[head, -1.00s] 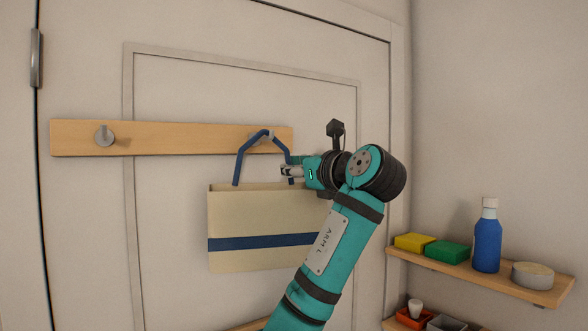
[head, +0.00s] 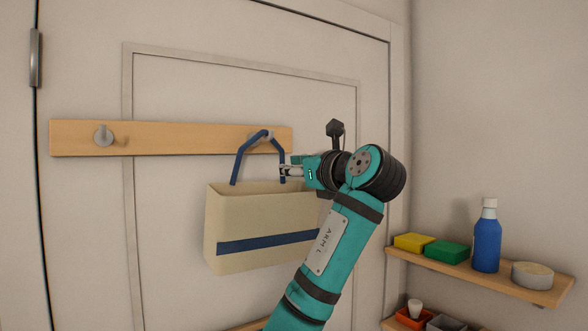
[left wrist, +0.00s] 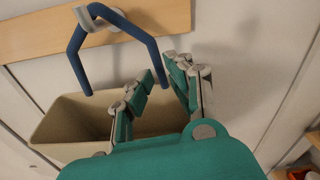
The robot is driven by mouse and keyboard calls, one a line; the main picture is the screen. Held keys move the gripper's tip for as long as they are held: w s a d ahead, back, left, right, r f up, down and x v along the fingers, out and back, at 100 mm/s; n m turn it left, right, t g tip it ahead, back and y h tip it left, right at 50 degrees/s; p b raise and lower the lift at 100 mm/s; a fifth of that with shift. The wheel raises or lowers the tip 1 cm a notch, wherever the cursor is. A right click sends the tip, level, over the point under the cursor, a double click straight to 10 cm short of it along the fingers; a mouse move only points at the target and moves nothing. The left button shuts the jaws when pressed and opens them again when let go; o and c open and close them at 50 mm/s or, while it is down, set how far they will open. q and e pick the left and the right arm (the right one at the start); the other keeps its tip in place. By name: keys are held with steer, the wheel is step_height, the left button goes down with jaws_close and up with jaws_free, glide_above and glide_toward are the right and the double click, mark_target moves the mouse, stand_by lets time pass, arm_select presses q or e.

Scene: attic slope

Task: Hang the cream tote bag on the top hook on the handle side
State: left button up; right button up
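The cream tote bag (head: 262,205), with a blue stripe, hangs by its blue strap (head: 240,158) from the right hook (head: 268,136) on the wooden rail, away from the door hinge. In the left wrist view the strap (left wrist: 78,62) loops over the hook (left wrist: 95,18), and the bag's open top (left wrist: 75,120) shows below. My left gripper (head: 285,171) is beside the right leg of the strap. Its fingers (left wrist: 158,88) are apart, with the strap's lower right end between them. Part of the bag is hidden behind my left arm. My right gripper is not in view.
The rail (head: 190,138) also bears an empty left hook (head: 104,136). At the right, a wall shelf (head: 500,281) holds a yellow sponge (head: 414,242), a green sponge (head: 447,252), a blue bottle (head: 487,240) and a round tin (head: 532,275). Small bins (head: 412,318) sit below.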

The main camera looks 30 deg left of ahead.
arm_select(q)
steer(key=o, duration=0.6)
steer(key=shift+c, duration=0.2)
steer(key=shift+d, duration=0.1)
steer(key=v, duration=1.2)
steer(key=shift+f, duration=0.1)
